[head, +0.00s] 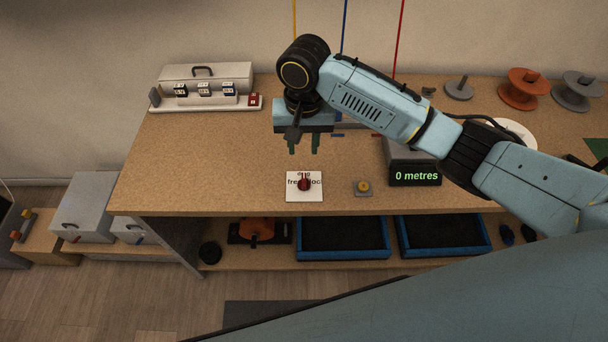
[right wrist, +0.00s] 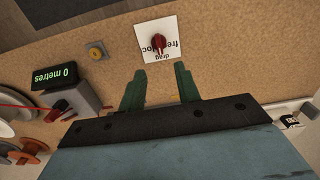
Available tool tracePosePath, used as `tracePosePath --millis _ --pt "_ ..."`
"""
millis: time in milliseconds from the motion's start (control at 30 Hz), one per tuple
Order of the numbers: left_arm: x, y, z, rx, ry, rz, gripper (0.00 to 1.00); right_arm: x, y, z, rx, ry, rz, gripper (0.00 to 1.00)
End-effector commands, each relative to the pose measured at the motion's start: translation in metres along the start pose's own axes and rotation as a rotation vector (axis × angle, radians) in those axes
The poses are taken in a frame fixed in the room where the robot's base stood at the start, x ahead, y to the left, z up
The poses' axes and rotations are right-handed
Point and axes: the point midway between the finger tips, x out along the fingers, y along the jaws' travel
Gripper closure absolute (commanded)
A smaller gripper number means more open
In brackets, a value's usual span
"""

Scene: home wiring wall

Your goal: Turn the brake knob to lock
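The red brake knob (head: 304,184) stands on a white plate (head: 291,195) lettered "drag", "free" and "lock", near the front of the workbench. The knob's ridge seems to point up at "drag" in the head view and partly covers the lettering. The knob also shows in the right wrist view (right wrist: 158,44). My right gripper (head: 303,150) is above the bench, behind the plate, open and empty. Its two green fingers (right wrist: 159,86) are apart in the right wrist view, with the knob beyond their tips and not touched. My left gripper is not in view.
Right of the plate is a small yellow button (head: 363,185), then a meter reading "0 metres" (head: 416,176). A switch box (head: 206,88) stands at the back left. Spools (head: 524,88) stand at the back right. Blue trays (head: 343,256) sit on the shelf below.

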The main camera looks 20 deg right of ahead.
Motion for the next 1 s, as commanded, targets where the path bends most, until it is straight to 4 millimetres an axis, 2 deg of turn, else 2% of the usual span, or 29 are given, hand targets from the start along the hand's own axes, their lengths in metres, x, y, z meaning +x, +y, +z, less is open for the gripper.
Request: tracePosePath --millis 167,700,833,1000 --pt "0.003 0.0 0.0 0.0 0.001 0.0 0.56 0.006 0.003 -0.005 0.024 -0.003 0.013 0.67" --pt "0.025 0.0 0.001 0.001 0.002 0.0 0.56 0.11 0.004 -0.004 0.02 -0.001 0.013 0.67" --pt "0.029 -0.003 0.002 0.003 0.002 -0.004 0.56 0.123 0.004 -0.005 0.021 0.0 0.011 0.67" --pt "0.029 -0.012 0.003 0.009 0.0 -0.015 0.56 0.13 0.004 -0.005 0.02 0.001 0.012 0.67"
